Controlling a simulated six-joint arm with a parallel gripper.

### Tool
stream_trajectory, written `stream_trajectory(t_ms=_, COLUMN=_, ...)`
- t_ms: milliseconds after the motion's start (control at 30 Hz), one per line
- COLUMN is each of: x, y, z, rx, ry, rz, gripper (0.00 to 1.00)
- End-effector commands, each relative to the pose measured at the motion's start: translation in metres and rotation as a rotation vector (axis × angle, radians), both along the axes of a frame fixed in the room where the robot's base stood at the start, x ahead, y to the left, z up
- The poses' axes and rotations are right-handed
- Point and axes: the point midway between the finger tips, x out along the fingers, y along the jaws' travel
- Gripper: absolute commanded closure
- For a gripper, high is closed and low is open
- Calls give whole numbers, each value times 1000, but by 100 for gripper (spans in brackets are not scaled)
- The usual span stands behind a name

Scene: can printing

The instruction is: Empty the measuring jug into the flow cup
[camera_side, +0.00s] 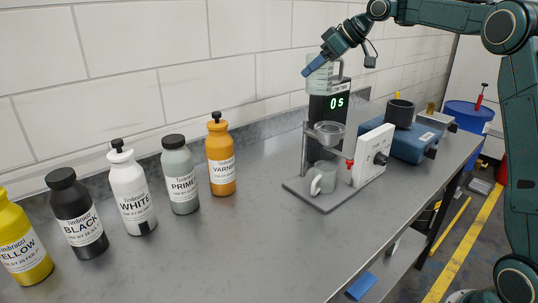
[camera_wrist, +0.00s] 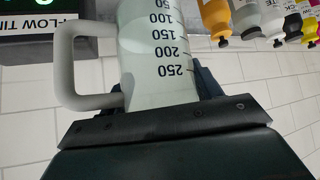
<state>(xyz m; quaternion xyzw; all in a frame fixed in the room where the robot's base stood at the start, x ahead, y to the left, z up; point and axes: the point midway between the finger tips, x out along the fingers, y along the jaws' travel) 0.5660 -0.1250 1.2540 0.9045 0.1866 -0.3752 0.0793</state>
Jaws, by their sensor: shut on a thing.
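The clear measuring jug (camera_side: 322,80) is held in the air above and a little behind the flow cup in the side view. It looks about upright. In the wrist view the jug (camera_wrist: 150,45) shows a black scale and a white handle (camera_wrist: 75,65); I cannot tell its liquid level. My gripper (camera_side: 318,65) is shut on the jug; its dark jaws show in the wrist view (camera_wrist: 165,95). The flow cup (camera_side: 329,130) is a metal cup on a stand, apart from the jug. A grey mug (camera_side: 323,178) stands below it on the stand's base plate.
A black timer display (camera_side: 326,108) reading 0 s stands behind the cup. A white box with a dial (camera_side: 372,155) and a blue device (camera_side: 412,143) stand to the right. Several bottles (camera_side: 180,173) line the left by the wall. The counter's front middle is clear.

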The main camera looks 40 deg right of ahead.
Motion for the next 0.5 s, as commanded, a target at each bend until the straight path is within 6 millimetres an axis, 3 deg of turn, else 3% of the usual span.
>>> stream_trajectory(t_ms=267, x=-20, y=-57, z=-30, rx=1, ry=1, rz=93, gripper=62)
stream_trajectory(t_ms=500, x=-40, y=-99, z=-76, rx=3, ry=2, rz=194, gripper=62)
